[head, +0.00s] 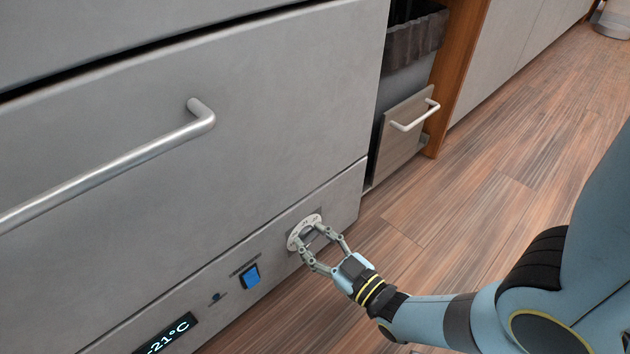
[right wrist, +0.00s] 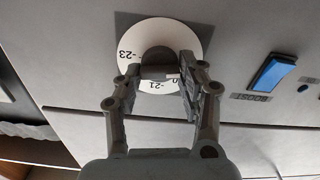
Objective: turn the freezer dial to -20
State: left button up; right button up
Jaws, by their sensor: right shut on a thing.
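The freezer dial (head: 304,231) is a white numbered disc with a dark knob on the lower panel of the grey freezer front. In the right wrist view the dial (right wrist: 190,35) shows the marks -23 and -21, and the knob (right wrist: 157,57) is partly hidden between my fingers. My right gripper (head: 322,246) is shut on the knob; it also shows in the right wrist view (right wrist: 160,75). The display (head: 165,337), cut by the lower frame edge, reads -21°C. My left gripper is not in view.
A blue switch (head: 250,276) sits left of the dial; the right wrist view shows it (right wrist: 270,74) beside the word BOOST. A large drawer handle (head: 130,158) juts out above. The wooden floor (head: 480,230) to the right is clear.

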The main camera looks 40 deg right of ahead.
jog(key=m, duration=0.9)
jog(key=shift+d+f+m, duration=0.1)
jog(key=shift+d+m, duration=0.05)
jog(key=shift+m, duration=0.15)
dwell(0.6)
jog(key=o, duration=1.1)
jog(key=shift+o, duration=0.2)
notch_tip(320, 180, up, 10)
